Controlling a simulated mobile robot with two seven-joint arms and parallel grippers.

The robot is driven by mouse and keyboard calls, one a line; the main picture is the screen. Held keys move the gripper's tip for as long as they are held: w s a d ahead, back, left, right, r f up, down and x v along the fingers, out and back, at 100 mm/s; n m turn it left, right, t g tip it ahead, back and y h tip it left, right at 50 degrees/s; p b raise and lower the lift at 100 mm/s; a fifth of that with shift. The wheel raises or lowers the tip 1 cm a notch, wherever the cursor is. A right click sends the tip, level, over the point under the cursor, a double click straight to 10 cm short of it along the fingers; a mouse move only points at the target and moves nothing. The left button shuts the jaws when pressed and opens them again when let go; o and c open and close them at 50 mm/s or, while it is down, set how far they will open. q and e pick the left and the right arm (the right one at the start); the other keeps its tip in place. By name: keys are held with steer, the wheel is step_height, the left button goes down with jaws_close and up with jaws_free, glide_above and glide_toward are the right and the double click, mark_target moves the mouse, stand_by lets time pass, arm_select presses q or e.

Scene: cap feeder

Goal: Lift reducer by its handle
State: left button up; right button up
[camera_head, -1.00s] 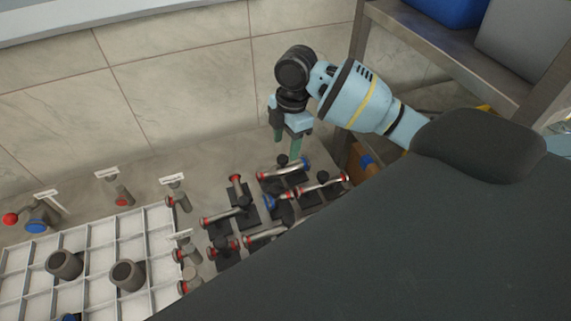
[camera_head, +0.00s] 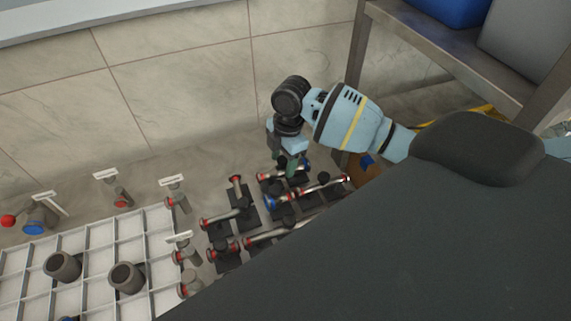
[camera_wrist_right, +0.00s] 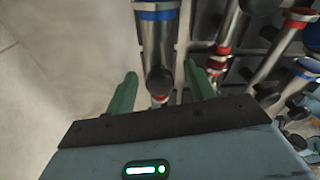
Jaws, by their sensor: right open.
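Several metal reducers with red or blue end rings and black knob handles lie on dark stands on the floor-level surface. The reducer (camera_head: 270,177) under my right gripper has a red ring at its left end and a blue one at its right. In the right wrist view, that reducer (camera_wrist_right: 157,35) lies between the fingers, its dark round handle (camera_wrist_right: 160,80) pointing at the camera. My right gripper (camera_head: 287,165) is open, fingers pointing down on either side of the handle; it also shows in the wrist view (camera_wrist_right: 162,88). Contact cannot be told. My left gripper is not in view.
Other reducers (camera_head: 225,216) stand close by on the left and front. A white gridded tray (camera_head: 100,254) with grey cylinders lies at left. A metal shelf (camera_head: 455,55) rises at right, and a tiled wall (camera_head: 180,75) stands behind. A dark body blocks the lower right.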

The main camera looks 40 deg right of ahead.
jaws_close()
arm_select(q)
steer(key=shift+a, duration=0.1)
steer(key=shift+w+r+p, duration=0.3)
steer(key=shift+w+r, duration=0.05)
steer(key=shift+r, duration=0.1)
arm_select(e)
step_height(320, 180, up, 10)
steer(key=shift+r, duration=0.1)
